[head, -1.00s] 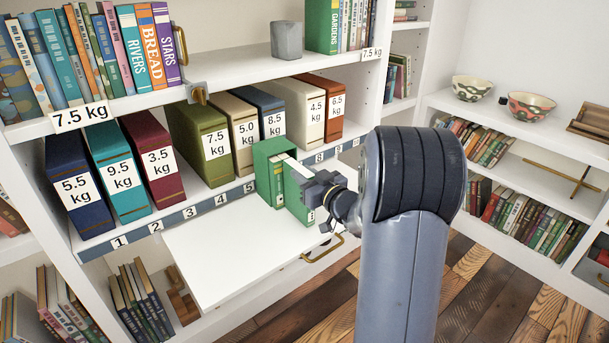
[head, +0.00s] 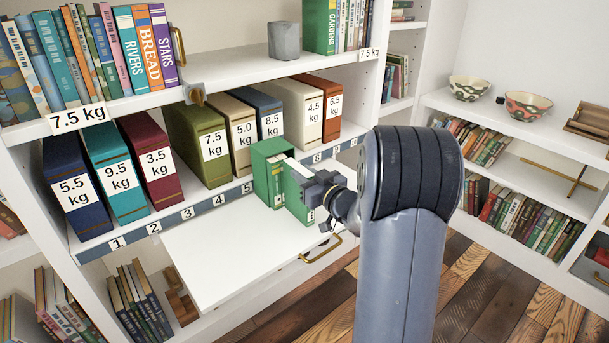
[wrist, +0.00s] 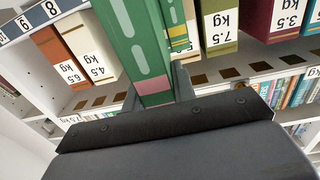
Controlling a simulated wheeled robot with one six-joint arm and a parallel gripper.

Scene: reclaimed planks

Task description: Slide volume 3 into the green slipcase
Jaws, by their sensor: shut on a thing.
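The green slipcase (head: 266,178) stands upright at the back of the white pull-out board, beside the shelf edge, its open side facing my arm. My gripper (head: 322,192) is shut on a green volume (head: 295,193) with pale page edges, upright at the slipcase's right. In the wrist view the held volume (wrist: 138,40) rises between my fingers, with pale bands and a pink patch on its spine. A narrower green spine with a yellow band (wrist: 178,34) shows next to it.
Weight-labelled box files, such as the olive 7.5 kg one (head: 199,145) and the cream 4.5 kg one (head: 300,110), stand behind on the numbered shelf. The white board (head: 225,255) is clear at left. A brass handle (head: 322,250) is at its front edge.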

